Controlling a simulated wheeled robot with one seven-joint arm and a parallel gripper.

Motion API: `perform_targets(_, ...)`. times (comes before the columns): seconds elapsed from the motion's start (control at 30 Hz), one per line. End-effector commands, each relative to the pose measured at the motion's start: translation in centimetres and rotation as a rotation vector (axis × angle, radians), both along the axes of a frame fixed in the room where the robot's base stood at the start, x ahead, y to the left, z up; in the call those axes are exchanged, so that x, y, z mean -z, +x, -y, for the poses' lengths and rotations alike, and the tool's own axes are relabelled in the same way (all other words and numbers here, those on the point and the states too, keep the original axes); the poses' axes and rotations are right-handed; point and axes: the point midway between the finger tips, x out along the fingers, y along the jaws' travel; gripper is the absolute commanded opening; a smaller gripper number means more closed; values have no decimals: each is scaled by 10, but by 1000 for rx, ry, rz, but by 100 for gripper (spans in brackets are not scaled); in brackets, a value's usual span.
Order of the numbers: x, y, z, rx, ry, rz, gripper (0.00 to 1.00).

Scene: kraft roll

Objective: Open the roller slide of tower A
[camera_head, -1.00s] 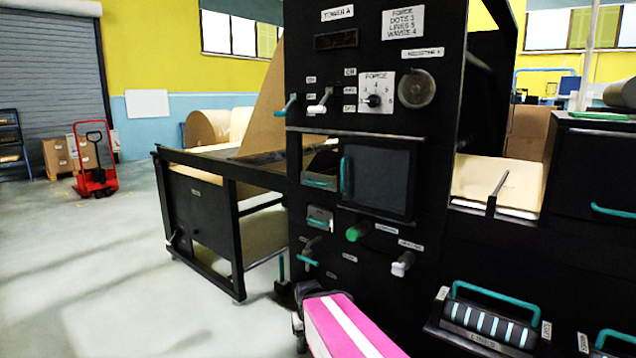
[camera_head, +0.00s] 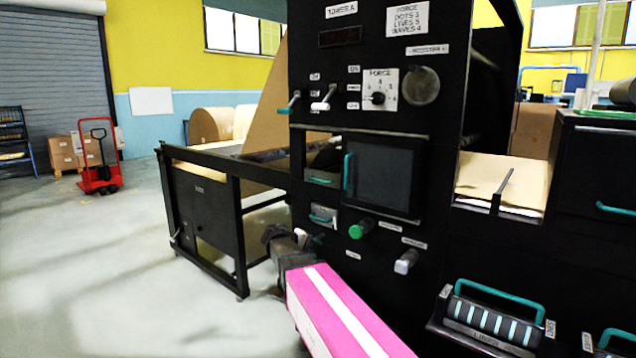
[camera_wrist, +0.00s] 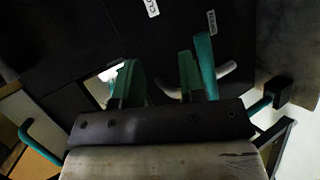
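Tower A (camera_head: 365,100) is the tall black panel at the centre of the head view. My pink-and-white arm reaches to its lower left, and my gripper (camera_head: 283,238) is there, beside a small teal-edged opening (camera_head: 322,216). In the wrist view my gripper (camera_wrist: 160,75) shows two green fingers apart, with nothing seen held between them. A teal handle (camera_wrist: 205,65) stands just right of the right finger, with a pale grey rod beside it. I cannot tell whether they touch. The labels there are too small to read, so I cannot tell which part is the roller slide.
A black frame table (camera_head: 205,205) stands left of the tower. A roller block (camera_head: 490,322) sits at lower right.

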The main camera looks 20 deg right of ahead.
Motion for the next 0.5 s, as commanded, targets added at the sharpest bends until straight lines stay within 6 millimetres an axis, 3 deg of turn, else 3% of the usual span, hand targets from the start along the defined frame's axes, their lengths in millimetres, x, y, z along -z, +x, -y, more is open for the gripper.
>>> perform_targets(0.03,-25,24,-6,-7,-80,27,37)
perform_targets(0.1,-63,46,-13,-9,-203,65,37)
perform_targets(0.3,-156,85,-39,0,-490,173,37)
perform_targets(0.4,-185,93,-50,6,-573,209,37)
perform_targets(0.5,-199,96,-55,9,-617,226,37)
